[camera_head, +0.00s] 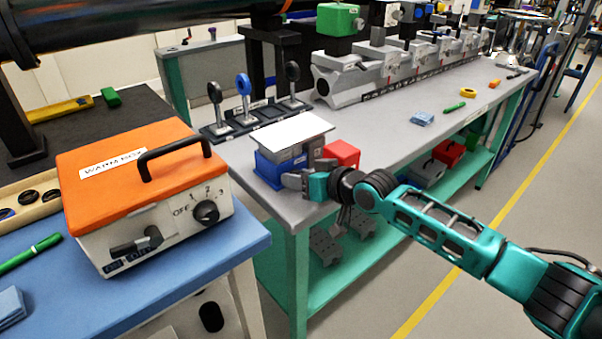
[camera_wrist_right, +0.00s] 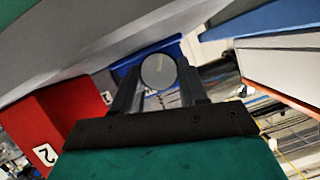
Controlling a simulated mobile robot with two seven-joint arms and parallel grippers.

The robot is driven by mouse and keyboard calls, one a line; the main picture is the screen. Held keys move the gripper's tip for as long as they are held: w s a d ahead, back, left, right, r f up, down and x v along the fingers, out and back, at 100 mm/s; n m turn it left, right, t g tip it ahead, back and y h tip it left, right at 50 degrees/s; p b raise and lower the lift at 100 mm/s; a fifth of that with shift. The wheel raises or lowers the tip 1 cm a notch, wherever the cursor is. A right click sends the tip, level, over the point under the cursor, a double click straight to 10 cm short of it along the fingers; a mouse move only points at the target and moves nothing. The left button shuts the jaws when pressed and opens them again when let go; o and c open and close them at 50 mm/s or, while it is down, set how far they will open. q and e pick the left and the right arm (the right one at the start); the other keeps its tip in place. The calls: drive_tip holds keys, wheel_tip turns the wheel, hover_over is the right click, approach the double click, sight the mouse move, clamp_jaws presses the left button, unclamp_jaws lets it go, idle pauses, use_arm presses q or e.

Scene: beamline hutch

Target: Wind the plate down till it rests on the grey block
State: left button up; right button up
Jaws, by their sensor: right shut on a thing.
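The plate (camera_head: 292,131) is white on top and sits level on a small stand at the near corner of the grey bench. A grey block (camera_head: 300,157) shows under its front edge; I cannot tell whether the two touch. My right gripper (camera_head: 302,182) is at the stand's near side, below the plate. In the right wrist view its fingers (camera_wrist_right: 158,88) are shut on a round grey knob (camera_wrist_right: 158,71), whose flat face shows between them. The stand's screw and far side are hidden. My left gripper is not in view.
A blue block (camera_head: 270,172) and a red block (camera_head: 342,153) stand close around the stand; the red one (camera_wrist_right: 70,115) bears number labels in the wrist view. Mounted optics (camera_head: 243,87) stand behind. An orange-topped box (camera_head: 140,165) is at left.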

drive_tip(key=shift+r+p, duration=0.25)
drive_tip(key=shift+p, duration=0.25)
drive_tip(key=shift+a+n+h+p, duration=0.1)
drive_tip(key=shift+n+h+p, duration=0.2)
drive_tip(key=shift+n+p, duration=0.2)
drive_tip(key=n+t+h+p, duration=0.1)
drive_tip(key=p, duration=0.2)
drive_tip(key=shift+s+f+n, duration=0.15)
drive_tip(key=shift+n, duration=0.25)
drive_tip(key=shift+a+n+t+h+p, duration=0.15)
drive_tip(key=shift+n+t+h+p, duration=0.15)
drive_tip(key=shift+n, duration=0.2)
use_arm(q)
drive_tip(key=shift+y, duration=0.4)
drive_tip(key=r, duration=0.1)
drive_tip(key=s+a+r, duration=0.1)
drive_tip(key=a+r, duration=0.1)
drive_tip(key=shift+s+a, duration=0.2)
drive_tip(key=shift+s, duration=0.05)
use_arm(e)
drive_tip(key=shift+f, duration=0.1)
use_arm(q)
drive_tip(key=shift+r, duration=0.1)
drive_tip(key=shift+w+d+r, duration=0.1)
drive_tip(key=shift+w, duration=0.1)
use_arm(e)
drive_tip(key=o, duration=1.1)
drive_tip(key=shift+c, duration=0.2)
